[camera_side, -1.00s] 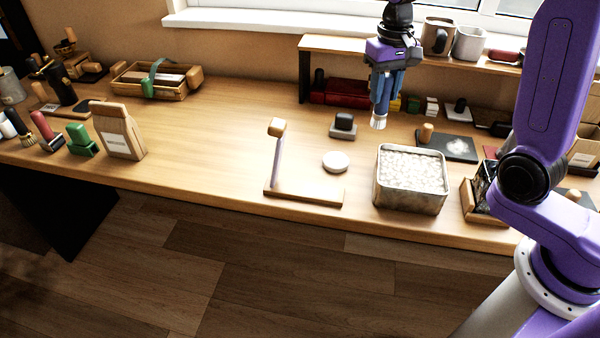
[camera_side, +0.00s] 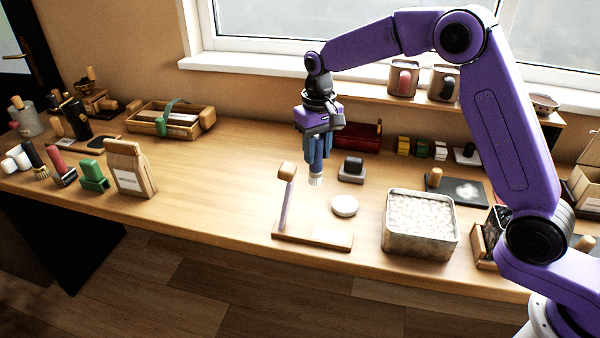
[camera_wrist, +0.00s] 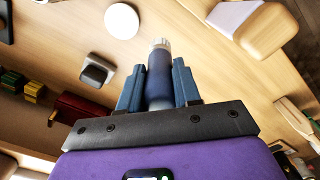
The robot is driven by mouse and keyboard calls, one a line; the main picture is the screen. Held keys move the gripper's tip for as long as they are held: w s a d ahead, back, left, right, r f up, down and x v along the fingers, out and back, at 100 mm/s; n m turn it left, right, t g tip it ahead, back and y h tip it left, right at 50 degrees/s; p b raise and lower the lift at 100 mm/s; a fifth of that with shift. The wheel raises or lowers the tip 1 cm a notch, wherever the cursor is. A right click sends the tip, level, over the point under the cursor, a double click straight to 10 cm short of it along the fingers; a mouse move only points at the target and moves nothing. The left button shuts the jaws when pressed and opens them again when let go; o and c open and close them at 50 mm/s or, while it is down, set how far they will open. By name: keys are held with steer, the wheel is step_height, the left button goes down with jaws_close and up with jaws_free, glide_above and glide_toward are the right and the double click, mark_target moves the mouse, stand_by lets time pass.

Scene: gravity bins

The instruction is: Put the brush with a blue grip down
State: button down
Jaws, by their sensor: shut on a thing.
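My gripper (camera_side: 318,158) is shut on the brush with a blue grip and points down above the table. In the side view the brush's pale bristle end (camera_side: 316,181) sticks out below the fingers. In the wrist view its dark blue grip (camera_wrist: 160,78) lies between the two blue fingers of my gripper (camera_wrist: 158,88), with the pale end beyond them. In the side view the brush appears just right of the top of a small wooden stand (camera_side: 287,172). I cannot tell exactly how high the bristles are above the table.
A white round disc (camera_side: 344,205) and a grey block with a black top (camera_side: 352,169) lie to the right. A metal tin (camera_side: 420,245) of pale pieces stands further right. The table (camera_side: 215,190) is clear to the left, up to a paper bag (camera_side: 130,168).

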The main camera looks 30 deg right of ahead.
steer(key=shift+w+a+f, duration=0.25)
steer(key=shift+w+f, duration=0.6)
steer(key=shift+f, duration=0.65)
steer(key=shift+w+a+f, duration=0.2)
steer(key=shift+w+f, duration=0.6)
steer(key=shift+f, duration=0.75)
steer(key=shift+w+a+f, duration=0.25)
steer(key=shift+w+f, duration=0.6)
steer(key=shift+f, duration=0.65)
steer(key=shift+f, duration=0.1)
steer(key=c, duration=0.8)
jaws_free()
steer(key=shift+r, duration=6.15)
